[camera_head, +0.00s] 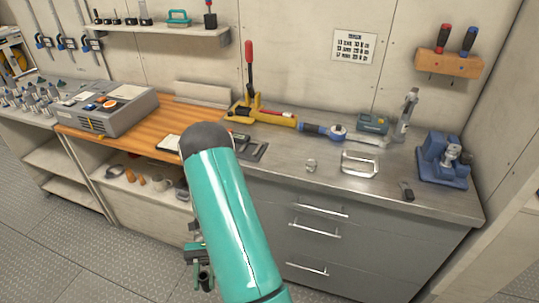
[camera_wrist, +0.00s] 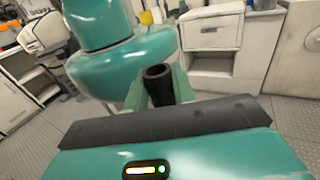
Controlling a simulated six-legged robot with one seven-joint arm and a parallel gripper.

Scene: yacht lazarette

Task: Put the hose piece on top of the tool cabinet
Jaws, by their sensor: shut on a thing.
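The hose piece (camera_wrist: 158,84) is a short black tube with an open round end. My gripper (camera_wrist: 160,96) is shut on it, with a teal finger on each side. In the head view my gripper (camera_head: 199,258) hangs low, left of my teal arm, with the dark hose piece (camera_head: 205,279) at its lower end. The grey tool cabinet (camera_head: 345,245) with several drawers stands to the right, under a metal top (camera_head: 310,185). My gripper is below the level of that top and apart from it. My arm hides part of the cabinet's left side.
A wooden bench (camera_head: 85,133) adjoins left.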

